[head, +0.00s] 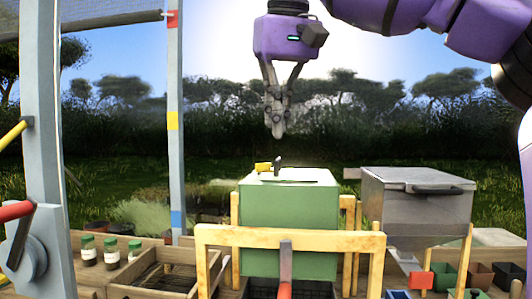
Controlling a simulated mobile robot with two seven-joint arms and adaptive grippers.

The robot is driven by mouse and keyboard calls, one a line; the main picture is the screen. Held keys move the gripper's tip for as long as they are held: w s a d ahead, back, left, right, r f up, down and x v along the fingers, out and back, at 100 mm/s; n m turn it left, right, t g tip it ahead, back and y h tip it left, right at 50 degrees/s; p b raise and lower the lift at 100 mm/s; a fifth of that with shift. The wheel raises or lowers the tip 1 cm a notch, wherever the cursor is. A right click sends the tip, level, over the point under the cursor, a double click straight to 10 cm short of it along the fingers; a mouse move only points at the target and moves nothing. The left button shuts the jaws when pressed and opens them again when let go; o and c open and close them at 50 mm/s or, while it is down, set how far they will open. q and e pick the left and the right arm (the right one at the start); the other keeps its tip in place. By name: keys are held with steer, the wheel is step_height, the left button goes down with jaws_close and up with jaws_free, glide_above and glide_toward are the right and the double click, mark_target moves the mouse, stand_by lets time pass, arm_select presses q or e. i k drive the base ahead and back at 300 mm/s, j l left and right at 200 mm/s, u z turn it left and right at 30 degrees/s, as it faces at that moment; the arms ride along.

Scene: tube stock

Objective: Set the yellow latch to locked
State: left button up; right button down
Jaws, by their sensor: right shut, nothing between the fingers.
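The yellow latch (264,167) is a small yellow piece on the top of a green box (290,215), near its left side. A small dark upright piece (278,162) stands just right of it. I cannot tell the latch's setting from here. My right gripper (278,135) points straight down above the box, with its fingers together and nothing between them. A gap shows between its fingertips and the latch. My left gripper is not in view.
A wooden frame (290,239) stands in front of the green box. A grey metal box (415,205) with a dark handle is to the right. Jars (111,253) and a wooden crate (160,278) are at left. A grey post (42,120) with a red lever (16,211) rises far left.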

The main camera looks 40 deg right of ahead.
mark_target(260, 167)
steer(key=i+l, duration=0.4)
steer(key=l, duration=0.15)
steer(key=i+l, duration=0.4)
steer(key=l, duration=0.15)
